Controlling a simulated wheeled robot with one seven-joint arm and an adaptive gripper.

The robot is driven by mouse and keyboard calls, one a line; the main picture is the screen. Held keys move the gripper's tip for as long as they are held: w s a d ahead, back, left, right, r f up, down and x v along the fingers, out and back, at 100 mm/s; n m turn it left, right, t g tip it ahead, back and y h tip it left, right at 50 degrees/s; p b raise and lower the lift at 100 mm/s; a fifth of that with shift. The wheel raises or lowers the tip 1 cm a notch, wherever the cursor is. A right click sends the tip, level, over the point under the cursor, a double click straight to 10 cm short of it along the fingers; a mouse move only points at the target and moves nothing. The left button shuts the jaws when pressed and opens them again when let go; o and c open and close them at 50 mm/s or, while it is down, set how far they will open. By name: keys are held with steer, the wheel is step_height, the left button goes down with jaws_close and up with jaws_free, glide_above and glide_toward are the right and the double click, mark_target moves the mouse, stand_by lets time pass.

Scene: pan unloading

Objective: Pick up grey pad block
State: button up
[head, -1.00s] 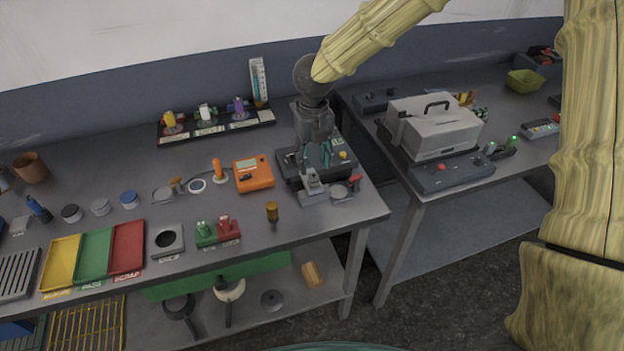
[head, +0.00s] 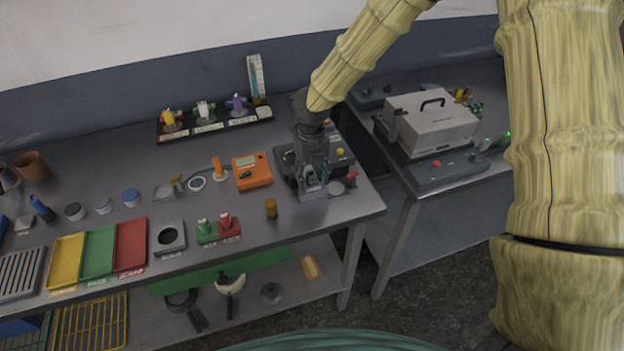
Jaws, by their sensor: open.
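My gripper (head: 315,181) points down over the small grey stand (head: 314,194) near the right front of the left table, and its fingers look open. The stand has a round plate (head: 336,188) and a red knob (head: 351,178). A small light grey block that fits the name grey pad block stood upright on the stand's left part in the earlier picture. It is now mostly hidden behind or between my fingers. I cannot tell whether the fingers touch it.
A dark device (head: 338,160) lies right behind my gripper. An orange meter (head: 252,172) and an amber bottle (head: 271,208) stand to the left. A second table with a grey boxy machine (head: 431,122) is at the right, across a gap.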

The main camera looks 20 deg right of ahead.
steer(key=c, duration=1)
